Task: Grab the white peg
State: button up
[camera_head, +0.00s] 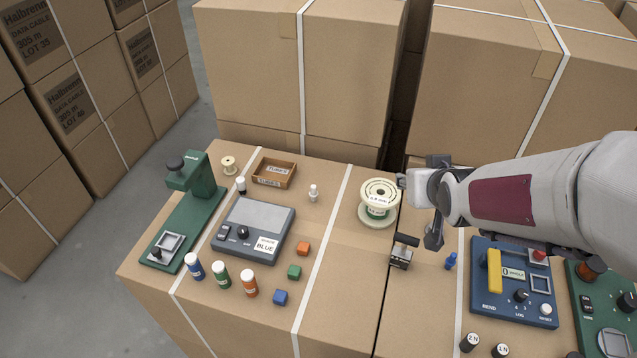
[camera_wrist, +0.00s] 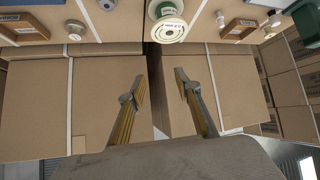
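In the wrist view a small pale shape that looks like this peg (camera_wrist: 220,18) shows at the top, between the spool and the tray. My gripper (camera_head: 422,197) is to the right of the spool in the head view, raised above the boxes and apart from the peg. Its two fingers (camera_wrist: 160,78) are spread in the wrist view, with nothing between them.
The spool (camera_head: 379,203) lies between my gripper and the peg. Coloured cubes lie nearer the front. Tall cartons (camera_head: 300,75) rise behind.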

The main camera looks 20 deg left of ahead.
jog(key=w+a+f+n+t+y, duration=0.1)
jog(key=w+a+f, duration=0.2)
jog(key=a+f, duration=0.15)
jog(key=w+a+f+n+y, duration=0.1)
jog(key=w+a+f, duration=0.1)
jog(key=a+f, duration=0.3)
jog(key=n+y, duration=0.1)
jog(key=y, duration=0.2)
send_near(315, 194)
jog(key=shift+w+a+r, duration=0.2)
jog(key=shift+w+r, duration=0.25)
jog(key=shift+w, duration=0.15)
jog(key=shift+s+a+f+n, duration=0.2)
jog(key=shift+a+f+n, duration=0.1)
jog(key=shift+a+f, duration=0.2)
jog(key=shift+w, duration=0.1)
jog(key=shift+x, duration=1.2)
jog(key=shift+w+a+f, duration=0.1)
jog(key=shift+f, duration=0.05)
jog(key=shift+d+x, duration=0.2)
jog(key=shift+x, duration=2.35)
